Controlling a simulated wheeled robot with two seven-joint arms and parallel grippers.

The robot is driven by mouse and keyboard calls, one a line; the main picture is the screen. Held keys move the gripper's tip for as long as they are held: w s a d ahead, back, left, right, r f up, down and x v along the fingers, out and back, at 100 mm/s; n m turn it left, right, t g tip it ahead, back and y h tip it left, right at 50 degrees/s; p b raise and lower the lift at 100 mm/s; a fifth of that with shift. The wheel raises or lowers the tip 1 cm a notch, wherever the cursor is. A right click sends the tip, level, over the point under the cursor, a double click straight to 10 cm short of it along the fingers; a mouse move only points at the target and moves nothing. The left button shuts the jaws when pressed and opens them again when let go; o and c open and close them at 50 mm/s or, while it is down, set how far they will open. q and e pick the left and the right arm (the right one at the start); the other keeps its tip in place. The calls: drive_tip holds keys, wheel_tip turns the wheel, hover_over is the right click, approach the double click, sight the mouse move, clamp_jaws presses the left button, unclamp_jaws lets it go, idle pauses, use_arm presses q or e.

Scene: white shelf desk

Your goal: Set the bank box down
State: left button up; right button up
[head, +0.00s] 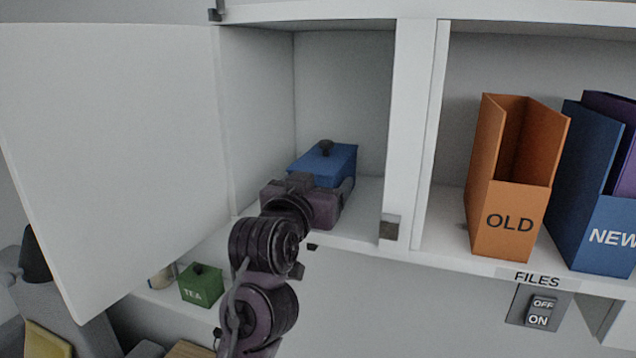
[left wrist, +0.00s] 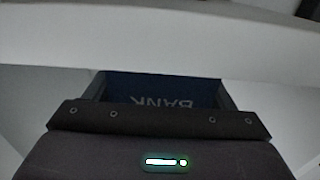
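The bank box (head: 330,163) is a blue lidded box with a dark knob. It is inside the open left compartment of the white shelf. In the left wrist view its dark blue face (left wrist: 165,90) shows the word BANK upside down. My left gripper (head: 318,186) reaches into the compartment from the front, with one finger along each side of the box. In the left wrist view the fingers (left wrist: 163,98) appear closed against its sides. My gripper hides the box's lower front, so I cannot tell whether it touches the shelf floor. My right gripper is not in view.
The compartment door (head: 110,150) stands open at the left. A white divider (head: 408,130) bounds the compartment on the right. Beyond it stand an orange OLD file holder (head: 509,220) and a blue NEW one (head: 605,235). A green TEA box (head: 200,287) sits on a lower shelf.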

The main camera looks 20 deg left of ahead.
use_arm(q)
drive_tip(key=shift+o, duration=1.1)
drive_tip(key=shift+s, duration=0.1)
drive_tip(key=shift+s+r, duration=0.1)
drive_tip(key=shift+r, duration=0.2)
drive_tip(key=shift+s+f, duration=0.2)
drive_tip(key=shift+s, duration=0.1)
drive_tip(key=s+b, duration=0.8)
drive_tip(key=s, duration=0.3)
drive_tip(key=shift+s+a, duration=0.15)
drive_tip(key=shift+a, duration=0.05)
drive_tip(key=shift+r, duration=0.1)
